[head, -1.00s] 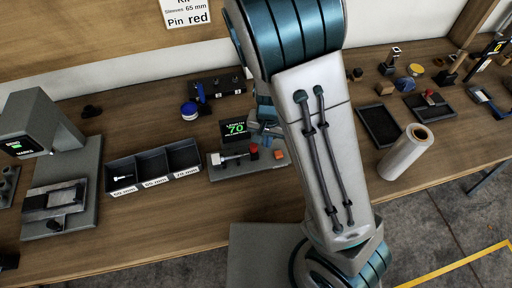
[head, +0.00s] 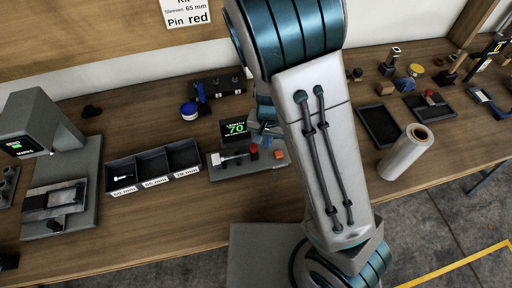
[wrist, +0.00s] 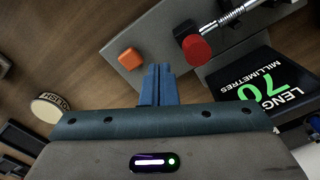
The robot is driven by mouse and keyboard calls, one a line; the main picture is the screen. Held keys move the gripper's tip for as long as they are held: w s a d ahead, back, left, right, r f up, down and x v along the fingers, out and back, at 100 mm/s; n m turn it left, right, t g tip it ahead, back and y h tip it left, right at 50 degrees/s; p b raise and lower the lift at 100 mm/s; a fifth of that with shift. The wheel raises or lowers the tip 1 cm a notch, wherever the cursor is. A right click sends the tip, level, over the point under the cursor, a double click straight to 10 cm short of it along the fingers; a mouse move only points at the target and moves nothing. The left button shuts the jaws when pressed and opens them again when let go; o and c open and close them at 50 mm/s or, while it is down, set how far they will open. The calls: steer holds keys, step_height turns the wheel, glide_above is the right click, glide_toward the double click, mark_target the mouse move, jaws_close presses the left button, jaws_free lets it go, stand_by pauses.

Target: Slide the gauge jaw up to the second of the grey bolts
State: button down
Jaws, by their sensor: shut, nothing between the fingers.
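The length gauge's grey base (head: 225,172) sits on the bench in the head view, with its display (head: 234,129) reading 70. A grey bolt (head: 232,159) lies on the base beside a red round part (head: 254,149). An orange block (wrist: 130,59) is at the base's other end. My gripper (wrist: 159,68) is shut and empty, its tips between the orange block and the red part. The arm partly hides it in the head view.
A three-compartment bin (head: 153,184) labelled in millimetres stands left of the gauge; its left compartment holds a small pale piece (head: 123,177). A marking machine (head: 55,170) stands farther left. Bare bench lies in front.

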steer(key=shift+a, duration=0.15)
steer(key=shift+s+a+p, duration=0.3)
steer(key=shift+a+p, duration=0.05)
steer(key=shift+a, duration=0.5)
stand_by(0.6)
steer(key=shift+d, duration=0.1)
steer(key=shift+w+d+r, duration=0.1)
steer(key=shift+w+d, duration=0.05)
steer(key=shift+d, duration=0.35)
step_height(320, 180, up, 8)
steer(key=p, duration=0.7)
stand_by(0.3)
